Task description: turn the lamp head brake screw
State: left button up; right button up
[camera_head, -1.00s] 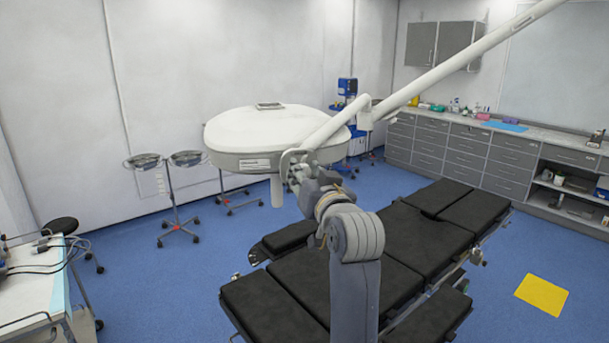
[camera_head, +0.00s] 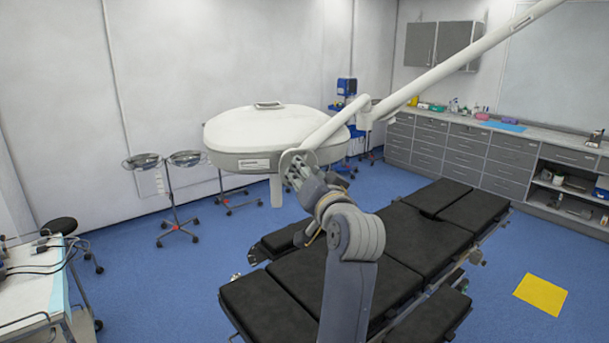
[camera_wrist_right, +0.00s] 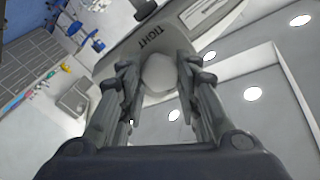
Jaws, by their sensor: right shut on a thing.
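The white lamp head (camera_head: 265,130) hangs from its white arm (camera_head: 440,80) above the operating table (camera_head: 345,280). My right gripper (camera_head: 292,165) is raised to the joint where the lamp arm meets the head. In the right wrist view, the brake screw (camera_wrist_right: 160,74) is a round pale knob below a plate marked "TIGHT" (camera_wrist_right: 150,38). The fingers of my right gripper (camera_wrist_right: 158,90) stand on both sides of the knob and are shut on it. In the head view the knob is hidden behind the gripper. My left gripper is not in view.
A white handle (camera_head: 276,190) hangs under the lamp head. A two-bowl stand (camera_head: 165,165) is at the left, a white cart (camera_head: 30,290) at the lower left. Grey cabinets (camera_head: 460,150) line the right wall.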

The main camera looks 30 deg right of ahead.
jog(key=shift+s+r, duration=0.1)
jog(key=shift+r, duration=0.1)
jog(key=o, duration=1.1)
jog(key=shift+d, duration=0.1)
jog(key=shift+c, duration=0.2)
jog(key=shift+d+f, duration=0.1)
jog(key=v, duration=0.7)
jog(key=shift+s, duration=0.25)
